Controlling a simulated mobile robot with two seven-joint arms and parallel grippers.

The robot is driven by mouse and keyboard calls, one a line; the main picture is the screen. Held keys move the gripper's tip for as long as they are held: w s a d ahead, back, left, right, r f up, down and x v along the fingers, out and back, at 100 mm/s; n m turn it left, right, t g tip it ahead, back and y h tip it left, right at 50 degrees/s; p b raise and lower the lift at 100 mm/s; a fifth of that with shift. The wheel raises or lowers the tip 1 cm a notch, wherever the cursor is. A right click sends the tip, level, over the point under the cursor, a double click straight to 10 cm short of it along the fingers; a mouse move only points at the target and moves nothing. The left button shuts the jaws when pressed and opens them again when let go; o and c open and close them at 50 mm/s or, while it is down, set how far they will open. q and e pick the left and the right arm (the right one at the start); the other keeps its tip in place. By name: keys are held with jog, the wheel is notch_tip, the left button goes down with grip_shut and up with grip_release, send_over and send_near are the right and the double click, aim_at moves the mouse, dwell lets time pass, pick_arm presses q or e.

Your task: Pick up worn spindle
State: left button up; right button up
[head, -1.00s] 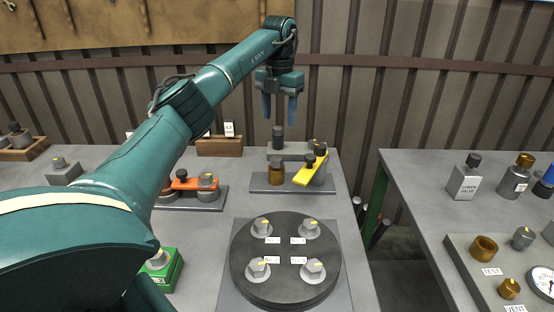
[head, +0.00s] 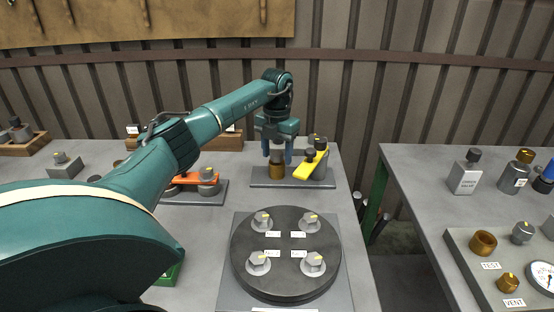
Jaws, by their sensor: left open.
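My left gripper (head: 277,157) is open and points down at the back of the left table, its fingers apart. A grey upright piece (head: 277,155) shows between the fingers, directly above a brown cylindrical socket (head: 277,171) on a grey base plate (head: 262,183). I cannot tell whether this piece is the worn spindle, or whether it stands in the socket or behind it. The gripper hides its top. A yellow lever (head: 308,168) with dark knobs sits just right of the gripper on the same plate. My right gripper is not in view.
A black round plate (head: 286,287) with several grey knobs lies in front. An orange lever (head: 190,180) on a fixture is to the left, partly behind my arm. A second table (head: 425,190) with valves and a gauge stands to the right, across a gap.

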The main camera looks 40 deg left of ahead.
pick_arm(q)
jog(key=shift+c, duration=0.4)
grip_shut()
